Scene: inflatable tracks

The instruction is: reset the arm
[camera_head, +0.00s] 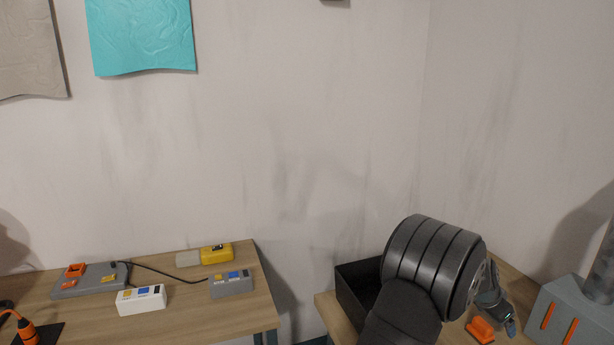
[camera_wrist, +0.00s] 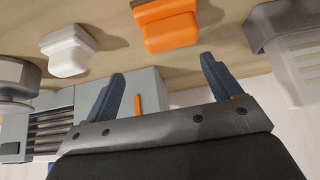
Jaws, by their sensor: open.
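My arm, a dark ribbed cylinder with a black link, reaches over the right table in the head view. My gripper (camera_wrist: 162,66) shows two blue fingers spread apart in the wrist view, with nothing between them. In the head view only part of the gripper (camera_head: 504,312) shows, beyond the arm, low over the right table. An orange block (camera_wrist: 168,28) lies beyond the fingertips, apart from them. It also shows in the head view (camera_head: 480,331), just left of the gripper.
A black open box (camera_head: 354,292) stands left of my arm. A grey unit with orange slots (camera_head: 566,317) is at right. A white piece (camera_wrist: 68,50) lies near the orange block. The left table (camera_head: 200,320) holds a grey device, a white box and a yellow connector.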

